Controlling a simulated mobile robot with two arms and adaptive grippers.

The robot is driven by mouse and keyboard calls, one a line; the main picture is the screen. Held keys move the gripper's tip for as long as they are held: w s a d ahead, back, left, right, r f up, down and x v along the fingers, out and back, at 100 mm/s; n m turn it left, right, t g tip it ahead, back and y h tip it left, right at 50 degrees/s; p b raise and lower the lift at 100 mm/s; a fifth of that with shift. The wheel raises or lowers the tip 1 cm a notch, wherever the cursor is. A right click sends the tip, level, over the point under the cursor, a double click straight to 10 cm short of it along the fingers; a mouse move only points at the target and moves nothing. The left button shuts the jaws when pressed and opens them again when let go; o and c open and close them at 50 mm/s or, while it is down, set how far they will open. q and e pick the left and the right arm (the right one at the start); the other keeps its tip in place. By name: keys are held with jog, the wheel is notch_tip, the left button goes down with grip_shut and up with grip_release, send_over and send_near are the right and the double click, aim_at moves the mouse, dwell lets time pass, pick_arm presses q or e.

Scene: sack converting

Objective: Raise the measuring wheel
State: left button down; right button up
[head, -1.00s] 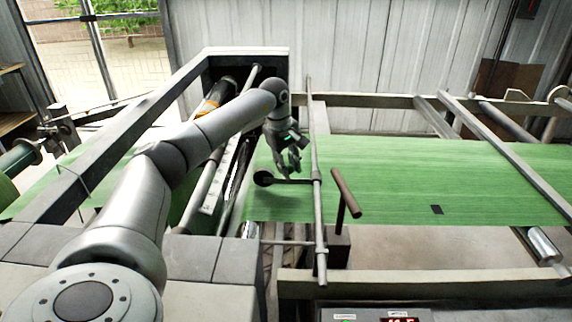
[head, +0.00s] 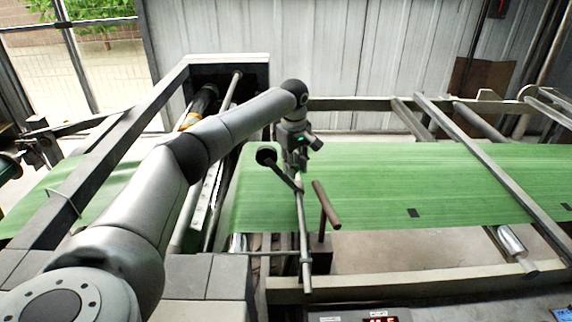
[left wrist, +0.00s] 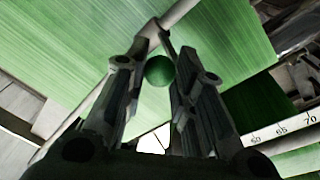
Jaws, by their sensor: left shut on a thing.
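The measuring wheel (head: 266,156) is a small black disc on a thin dark arm. In the head view it stands at the upper left end of that arm, which slants down right to a long grey bar (head: 303,235). My left gripper (head: 295,167) is just right of the wheel, over the wheel's arm, and is shut on that arm; its fingers hide part of it. In the left wrist view a round dark green thing (left wrist: 160,70) shows between the two fingers; I cannot tell which part it is. My right gripper is in neither view.
Green woven web (head: 430,185) runs across the machine under my gripper. A brown T-shaped handle (head: 326,205) stands close to the right of the bar. Frame rails (head: 410,118) cross behind, and a display panel (head: 375,315) sits at the front edge.

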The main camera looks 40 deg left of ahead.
pick_arm(q)
jog(key=shift+w+d+f, duration=0.2)
jog(key=shift+d+f, duration=0.05)
jog(key=shift+d, duration=0.3)
jog(key=shift+s+f, duration=0.1)
jog(key=shift+f, duration=0.05)
jog(key=c, duration=1.5)
grip_release()
jog(key=shift+c, duration=0.2)
jog(key=o, duration=0.4)
jog(key=shift+w+d+f, duration=0.15)
jog(key=shift+w, duration=0.35)
jog(key=shift+c, duration=0.2)
jog(key=shift+s+a+r, duration=0.25)
jog(key=shift+a+r, duration=0.05)
jog(key=shift+r, duration=0.05)
notch_tip(320, 180, up, 12)
jog(key=s, duration=0.1)
jog(key=shift+d+f, duration=0.2)
jog(key=shift+d, duration=0.15)
